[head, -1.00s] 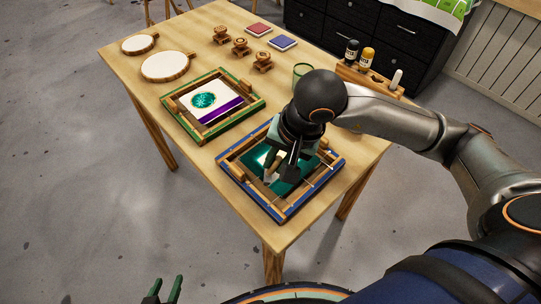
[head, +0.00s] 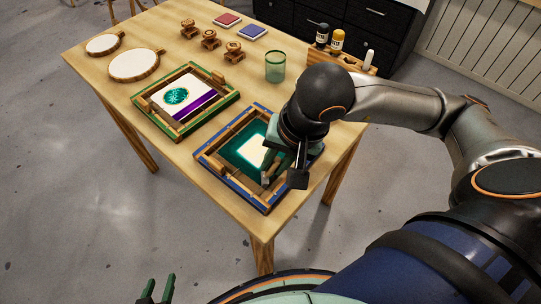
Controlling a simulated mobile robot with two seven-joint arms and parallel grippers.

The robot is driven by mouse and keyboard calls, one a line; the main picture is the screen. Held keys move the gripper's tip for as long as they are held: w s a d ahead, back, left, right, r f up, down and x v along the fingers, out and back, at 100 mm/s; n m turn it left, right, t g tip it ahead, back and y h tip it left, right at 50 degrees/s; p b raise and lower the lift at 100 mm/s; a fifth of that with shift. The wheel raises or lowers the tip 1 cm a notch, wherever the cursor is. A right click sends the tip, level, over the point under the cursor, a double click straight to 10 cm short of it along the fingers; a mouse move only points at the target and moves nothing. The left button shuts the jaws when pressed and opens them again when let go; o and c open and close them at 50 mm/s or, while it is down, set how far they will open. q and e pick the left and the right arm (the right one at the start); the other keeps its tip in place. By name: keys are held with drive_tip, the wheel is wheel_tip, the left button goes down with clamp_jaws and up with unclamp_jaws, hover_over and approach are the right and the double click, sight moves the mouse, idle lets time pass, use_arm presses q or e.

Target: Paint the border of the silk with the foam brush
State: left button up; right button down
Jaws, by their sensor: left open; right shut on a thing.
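The silk (head: 249,154) is stretched inside a blue-edged wooden frame (head: 213,170) at the table's near corner. Its visible border is dark teal around a pale centre. My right gripper (head: 276,171) is above the silk's right part, shut on the foam brush (head: 266,178), whose pale tip points down near the silk's front right corner. I cannot tell whether the tip touches the silk. My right gripper and arm hide the silk's right side. My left gripper (head: 158,291) is open and empty at the bottom edge of the view, low in front of the table.
A green-edged frame (head: 229,99) with a painted silk stands to the left. Behind are a green glass (head: 275,67), several wooden stamps (head: 210,40), red (head: 227,19) and blue pads (head: 252,33), and round hoops (head: 134,65). A bottle rack (head: 349,61) stands at the back right.

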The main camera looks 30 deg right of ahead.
drive_tip(key=shift+r+p, duration=0.3)
drive_tip(key=shift+r, duration=0.35)
drive_tip(key=shift+r+p, duration=0.4)
drive_tip(key=shift+r, duration=0.3)
drive_tip(key=shift+r+p, duration=0.45)
drive_tip(key=shift+r, duration=0.25)
use_arm(q)
drive_tip(key=shift+s+a+r+y+p, duration=0.2)
drive_tip(key=shift+s+a+r, duration=0.15)
drive_tip(key=shift+a, duration=0.25)
drive_tip(key=shift+s+a+r+y+p, duration=0.1)
drive_tip(key=shift+s+a+r+p, duration=0.15)
drive_tip(key=shift+a, duration=0.3)
use_arm(e)
drive_tip(key=shift+r, duration=0.6)
